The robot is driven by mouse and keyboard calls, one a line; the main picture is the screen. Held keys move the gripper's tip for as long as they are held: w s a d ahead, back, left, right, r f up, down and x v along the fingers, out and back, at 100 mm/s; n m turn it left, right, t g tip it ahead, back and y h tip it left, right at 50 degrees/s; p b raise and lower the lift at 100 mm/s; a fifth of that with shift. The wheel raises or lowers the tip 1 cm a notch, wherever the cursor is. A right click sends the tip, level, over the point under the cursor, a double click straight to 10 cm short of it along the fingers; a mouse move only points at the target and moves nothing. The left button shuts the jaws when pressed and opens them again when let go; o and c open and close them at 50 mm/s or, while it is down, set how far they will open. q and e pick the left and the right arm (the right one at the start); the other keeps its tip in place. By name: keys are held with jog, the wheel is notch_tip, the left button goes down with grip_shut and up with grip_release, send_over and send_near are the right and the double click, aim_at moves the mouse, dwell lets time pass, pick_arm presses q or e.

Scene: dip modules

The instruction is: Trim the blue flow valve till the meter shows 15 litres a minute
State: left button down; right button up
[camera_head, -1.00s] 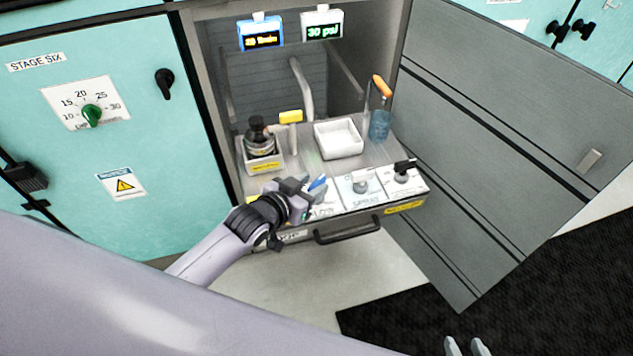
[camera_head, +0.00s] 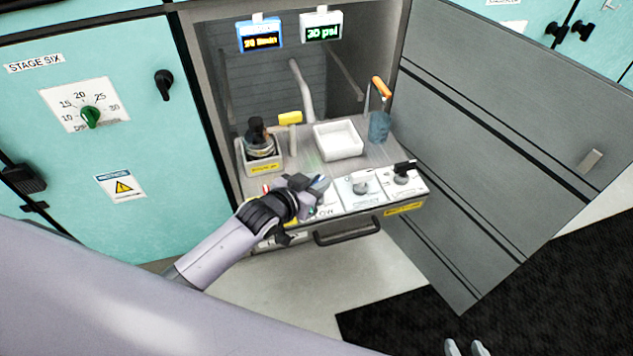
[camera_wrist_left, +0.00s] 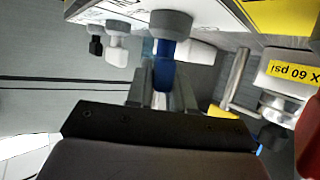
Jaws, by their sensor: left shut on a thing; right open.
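The blue-framed meter (camera_head: 261,36) hangs at the upper left of the cabinet opening. It shows orange digits too blurred to read surely. The blue flow valve handle (camera_wrist_left: 163,68) sits on a grey round base (camera_wrist_left: 170,24) in the left wrist view. My left gripper (camera_head: 318,187) is shut on this handle at the drawer's front panel. In the head view the gripper largely hides the valve. My right gripper (camera_head: 467,349) shows only its fingertips at the bottom edge, apart and empty.
A white-framed meter (camera_head: 321,31) reads 30 psi. Two other valves, a grey one (camera_head: 360,186) and a black-handled one (camera_head: 404,168), stand right of my left gripper. Behind are a white tray (camera_head: 338,139), a dark-capped bottle (camera_head: 259,140) and a blue cup (camera_head: 379,126).

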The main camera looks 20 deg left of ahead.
pick_arm(q)
jog(key=shift+r+m+h, duration=0.1)
jog(key=shift+m+h, duration=0.2)
jog(key=shift+m, duration=0.1)
jog(key=shift+m+g+h, duration=0.3)
jog(key=shift+m+h, duration=0.1)
jog(key=shift+h, duration=0.2)
jog(key=c, duration=1.1)
grip_release()
jog(key=shift+p+v, duration=0.4)
jog(key=shift+v, duration=3.15)
